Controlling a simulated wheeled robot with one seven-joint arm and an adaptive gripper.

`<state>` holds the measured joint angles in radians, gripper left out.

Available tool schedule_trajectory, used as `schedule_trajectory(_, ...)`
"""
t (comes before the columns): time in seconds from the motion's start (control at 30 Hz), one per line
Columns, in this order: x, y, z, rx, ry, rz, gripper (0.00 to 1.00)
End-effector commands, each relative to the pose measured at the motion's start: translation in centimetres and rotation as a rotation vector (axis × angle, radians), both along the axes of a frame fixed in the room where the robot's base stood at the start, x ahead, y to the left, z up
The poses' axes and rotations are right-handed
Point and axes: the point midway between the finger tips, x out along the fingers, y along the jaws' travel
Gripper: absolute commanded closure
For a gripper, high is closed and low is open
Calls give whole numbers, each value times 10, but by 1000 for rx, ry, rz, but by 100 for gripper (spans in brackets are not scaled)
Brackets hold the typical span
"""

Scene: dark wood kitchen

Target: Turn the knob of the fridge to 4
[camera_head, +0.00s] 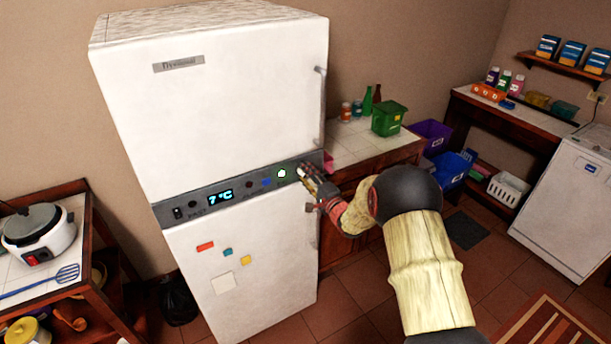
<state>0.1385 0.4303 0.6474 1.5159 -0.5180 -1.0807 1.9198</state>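The white fridge (207,103) stands at centre left with a grey control panel (238,193) across its middle. The panel's display (220,197) reads 7 °C. A bright white-green round spot (282,173) shows near the panel's right end, with small red and blue round spots to its left. My gripper (304,172) is at the right end of the panel, its tip close to or against it. I cannot tell whether it touches. The knob is not clearly seen; the gripper may cover it. The gripper's fingers are too small and overlapped to tell open from shut.
The fridge's upper handle (320,105) is just above my gripper. A tiled counter (365,148) with a green bin (388,117) and bottles stands right of the fridge. A wooden shelf (75,240) with a cooker stands left.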

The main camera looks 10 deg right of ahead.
Motion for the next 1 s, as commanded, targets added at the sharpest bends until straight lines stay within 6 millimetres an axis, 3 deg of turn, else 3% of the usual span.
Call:
schedule_trajectory(0.47,-6,-2,1,-1,-1,0,54)
schedule_trajectory(1.0,-97,-33,1,-1,-1,-2,54)
